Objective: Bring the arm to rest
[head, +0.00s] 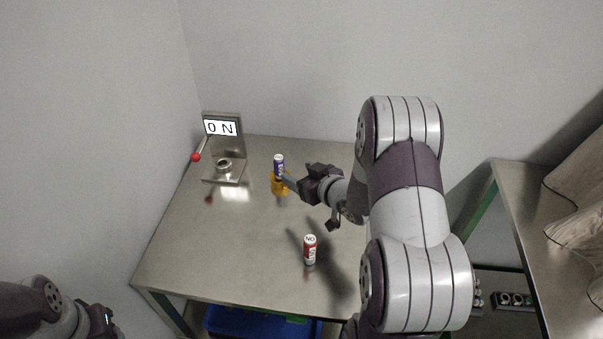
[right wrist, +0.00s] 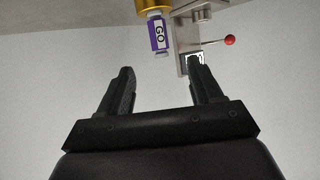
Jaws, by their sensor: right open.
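My right arm reaches over the table from the right in the head view. Its gripper (head: 291,181) points left, close to a purple can (head: 279,166) standing upright on a yellow holder (head: 279,187). In the right wrist view the gripper (right wrist: 160,80) has its two fingers apart with nothing between them. The purple can (right wrist: 159,35), labelled GO, shows beyond the fingertips, with the yellow holder (right wrist: 152,5) at the top edge. My left arm shows only in the lower left corner of the head view, and its fingers cannot be made out.
A metal machine (head: 232,133) with an ON sign and a red-knobbed lever (head: 197,156) stands at the table's back left. A red and white can (head: 310,249) stands upright near the front. A blue bin (head: 250,324) is below. Another table (head: 520,190) is at right.

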